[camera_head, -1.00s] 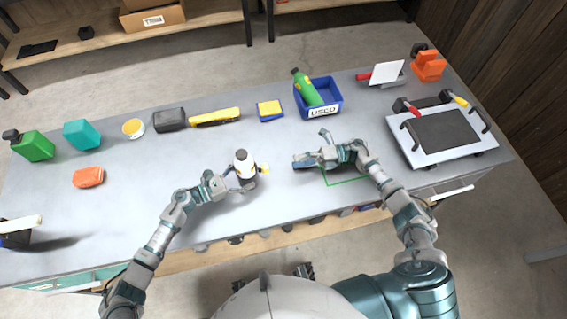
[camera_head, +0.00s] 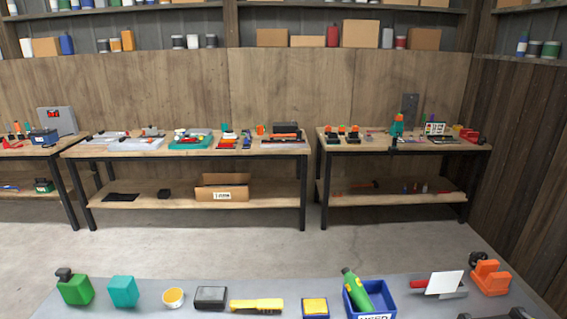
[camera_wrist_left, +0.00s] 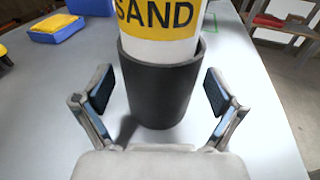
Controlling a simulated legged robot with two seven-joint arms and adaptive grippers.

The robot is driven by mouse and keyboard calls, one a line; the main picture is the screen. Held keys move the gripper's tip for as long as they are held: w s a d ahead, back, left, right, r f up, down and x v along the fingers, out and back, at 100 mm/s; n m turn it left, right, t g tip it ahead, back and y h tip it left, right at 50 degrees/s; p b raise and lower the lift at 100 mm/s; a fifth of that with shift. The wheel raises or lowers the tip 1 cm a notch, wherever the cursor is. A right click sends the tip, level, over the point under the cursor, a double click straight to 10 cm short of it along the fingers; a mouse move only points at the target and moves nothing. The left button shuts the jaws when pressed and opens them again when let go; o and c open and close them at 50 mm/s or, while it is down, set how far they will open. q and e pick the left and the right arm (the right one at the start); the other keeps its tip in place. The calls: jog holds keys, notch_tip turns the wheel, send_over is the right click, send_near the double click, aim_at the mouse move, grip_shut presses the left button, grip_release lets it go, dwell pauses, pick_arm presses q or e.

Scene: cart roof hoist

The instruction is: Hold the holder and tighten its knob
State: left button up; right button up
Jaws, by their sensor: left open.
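A black cup-shaped holder (camera_wrist_left: 160,85) stands on the grey bench in the left wrist view. A white container with a yellow SAND label (camera_wrist_left: 158,14) sits in it. My left gripper (camera_wrist_left: 158,93) is open, with one finger on each side of the holder. A gap shows between each finger pad and the holder's wall. The holder's knob does not show in either view now. The head view looks past the near bench, so the holder and both of my grippers are out of it.
On the near bench's far part are a green can (camera_head: 75,289), a teal block (camera_head: 123,292), a yellow tool (camera_head: 256,306) and a blue bin (camera_head: 384,296) holding a green bottle (camera_head: 356,290). Benches with shelves (camera_head: 190,150) stand behind. A blue tray (camera_wrist_left: 58,33) lies beyond the holder.

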pick_arm(q)
jog(key=v, duration=0.5)
jog(key=r+v, duration=0.1)
jog(key=v, duration=0.1)
jog(key=shift+s+a, duration=0.1)
jog(key=shift+a, duration=0.2)
pick_arm(e)
jog(key=shift+f, duration=0.2)
pick_arm(q)
jog(key=shift+a, duration=0.15)
jog(key=shift+o, duration=0.5)
